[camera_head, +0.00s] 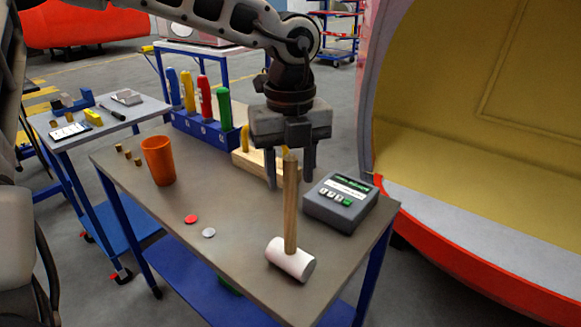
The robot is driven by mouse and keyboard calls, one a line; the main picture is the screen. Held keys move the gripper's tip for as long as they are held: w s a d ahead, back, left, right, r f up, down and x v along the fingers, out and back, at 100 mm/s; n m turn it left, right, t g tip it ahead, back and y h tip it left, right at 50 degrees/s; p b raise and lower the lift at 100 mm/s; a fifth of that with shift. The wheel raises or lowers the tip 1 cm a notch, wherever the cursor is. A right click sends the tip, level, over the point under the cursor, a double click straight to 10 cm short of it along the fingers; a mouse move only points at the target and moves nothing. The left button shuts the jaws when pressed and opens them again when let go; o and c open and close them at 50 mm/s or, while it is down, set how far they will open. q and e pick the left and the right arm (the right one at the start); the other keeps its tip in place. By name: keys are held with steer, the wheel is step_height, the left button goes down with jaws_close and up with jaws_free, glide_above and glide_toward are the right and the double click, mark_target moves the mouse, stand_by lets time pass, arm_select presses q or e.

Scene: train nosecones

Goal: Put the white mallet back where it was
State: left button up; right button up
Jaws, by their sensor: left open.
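The white mallet (290,258) stands head-down near the front right of the grey-brown table (150,208), its wooden handle (290,205) pointing up. My left gripper (292,180) hangs above the table, fingers pointing down and spread apart, with the top of the handle between or just in front of them. The fingers do not visibly press on the handle; I cannot tell the exact depth between them. My right gripper is not in view.
A grey device (341,203) with a display lies right of the mallet. A wooden block (258,163), a blue rack (205,130) of coloured tools and an orange cup (158,161) stand further back. Red (191,219) and grey (208,232) discs lie left of the mallet.

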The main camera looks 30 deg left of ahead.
arm_select(q)
step_height(320, 180, up, 10)
steer(key=shift+w+r+b, duration=0.1)
steer(key=shift+r+b, duration=0.05)
steer(key=shift+b, duration=0.15)
steer(key=shift+r, duration=0.8)
steer(key=shift+f, duration=0.1)
